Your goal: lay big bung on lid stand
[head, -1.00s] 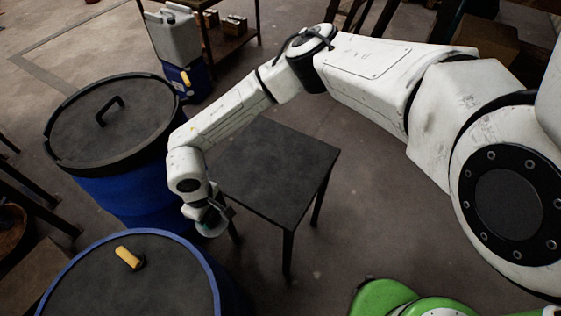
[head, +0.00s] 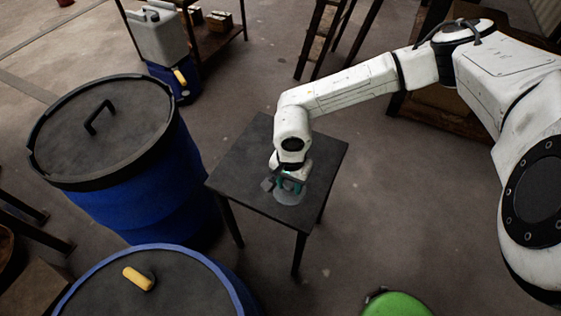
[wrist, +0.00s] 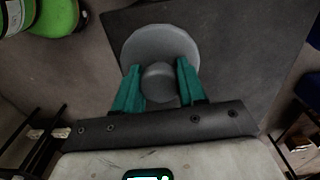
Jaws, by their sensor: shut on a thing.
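The big bung (wrist: 147,43) is a grey round disc with a knob on top. In the wrist view the teal fingers of my gripper (wrist: 158,84) are shut on its knob. In the head view my gripper (head: 290,184) is over the front part of the lid stand (head: 247,158), a small dark square table with thin legs. The bung (head: 289,197) shows partly below the fingers, over the stand's top near its front edge. I cannot tell whether it touches the top.
A blue drum with a black lid (head: 97,132) stands left of the stand. Another blue-rimmed drum (head: 165,290) with a yellow handle is at the front. A grey jerrycan (head: 157,38) sits behind. The rest of the stand's top is bare.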

